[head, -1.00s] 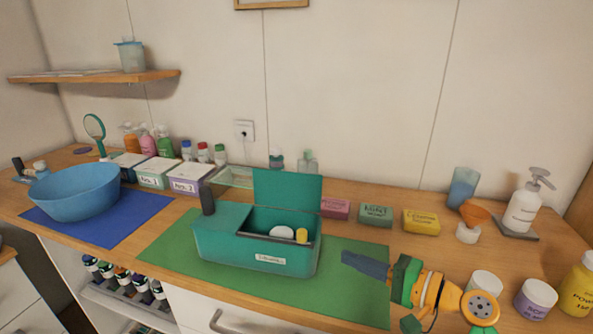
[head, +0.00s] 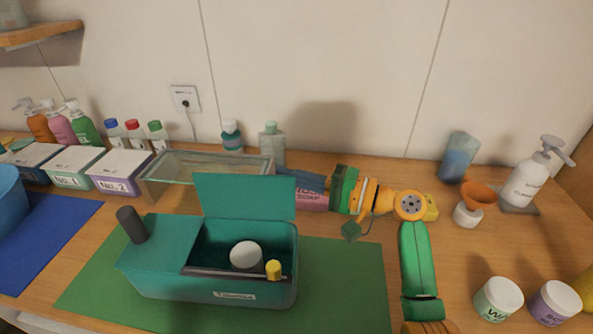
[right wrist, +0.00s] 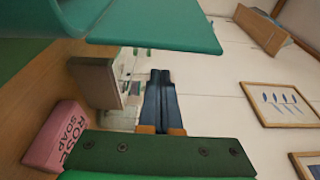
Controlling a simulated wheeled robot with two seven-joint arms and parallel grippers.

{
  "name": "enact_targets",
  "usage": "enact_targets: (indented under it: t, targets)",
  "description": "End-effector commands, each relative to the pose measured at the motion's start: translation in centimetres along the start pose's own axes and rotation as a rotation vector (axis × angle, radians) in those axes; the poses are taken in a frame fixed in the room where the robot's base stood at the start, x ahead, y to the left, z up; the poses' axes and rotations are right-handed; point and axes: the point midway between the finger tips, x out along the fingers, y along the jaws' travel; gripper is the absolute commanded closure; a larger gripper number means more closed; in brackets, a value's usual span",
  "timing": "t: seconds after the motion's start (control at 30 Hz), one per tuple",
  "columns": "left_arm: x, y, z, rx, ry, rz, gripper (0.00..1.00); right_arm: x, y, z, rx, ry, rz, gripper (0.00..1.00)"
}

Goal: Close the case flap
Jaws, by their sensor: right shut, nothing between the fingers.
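The teal case (head: 222,288) stands on a green mat (head: 345,270). Its flap (head: 245,196) stands upright at the back edge, so the right compartment is open. A white round item (head: 246,254) and a yellow-capped item (head: 273,269) are inside. My right gripper (head: 290,176) is shut and empty. It points left, at the flap's right edge and slightly behind it; the head view does not show whether they touch. In the right wrist view, the dark fingers (right wrist: 160,95) are apart from the teal flap (right wrist: 155,28). My left gripper is not in view.
A glass-topped stand (head: 205,165) is close behind the flap. A pink soap box (head: 312,200) lies under my right gripper. A dark cylinder (head: 131,225) stands at the case's left end. Jars (head: 498,298) stand at the front right.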

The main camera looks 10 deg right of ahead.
Motion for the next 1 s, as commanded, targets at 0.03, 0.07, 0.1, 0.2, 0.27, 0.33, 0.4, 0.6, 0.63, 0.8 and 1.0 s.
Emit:
enact_targets:
  t: [0.03, 0.07, 0.1, 0.2, 0.27, 0.33, 0.4, 0.6, 0.63, 0.8, 1.0]
  targets:
    - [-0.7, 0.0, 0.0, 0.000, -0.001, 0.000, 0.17, 1.1, -0.4, 0.1, 0.003, -0.003, -0.002, 1.00]
    - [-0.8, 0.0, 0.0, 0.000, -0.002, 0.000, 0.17, 1.8, -0.5, 0.1, 0.004, -0.002, -0.003, 1.00]
    - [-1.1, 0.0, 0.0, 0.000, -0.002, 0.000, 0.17, 2.6, -0.4, 0.1, 0.003, -0.003, -0.001, 1.00]
    - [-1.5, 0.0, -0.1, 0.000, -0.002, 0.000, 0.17, 4.8, -0.3, 0.1, 0.004, -0.002, -0.001, 1.00]
    - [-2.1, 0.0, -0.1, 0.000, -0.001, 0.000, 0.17, 5.6, -0.5, 0.4, 0.002, -0.002, 0.001, 1.00]
    - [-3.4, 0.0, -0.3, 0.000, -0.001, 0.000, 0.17, 5.0, -0.6, 1.6, 0.001, 0.000, 0.003, 1.00]
    - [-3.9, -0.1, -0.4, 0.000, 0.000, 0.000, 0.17, 4.6, -0.5, 2.6, 0.001, 0.000, 0.002, 1.00]
    - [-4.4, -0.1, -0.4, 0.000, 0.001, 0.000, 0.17, 4.1, -0.1, 3.8, 0.000, 0.001, 0.002, 1.00]
    - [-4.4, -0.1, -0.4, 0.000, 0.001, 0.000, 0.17, 4.1, 0.0, 3.8, 0.000, 0.001, 0.001, 1.00]
    - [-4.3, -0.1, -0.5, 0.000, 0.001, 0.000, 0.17, 4.1, 0.1, 3.8, -0.001, 0.001, 0.001, 1.00]
    - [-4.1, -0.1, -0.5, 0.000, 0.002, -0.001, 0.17, 4.1, 0.1, 3.8, -0.007, 0.001, -0.001, 1.00]
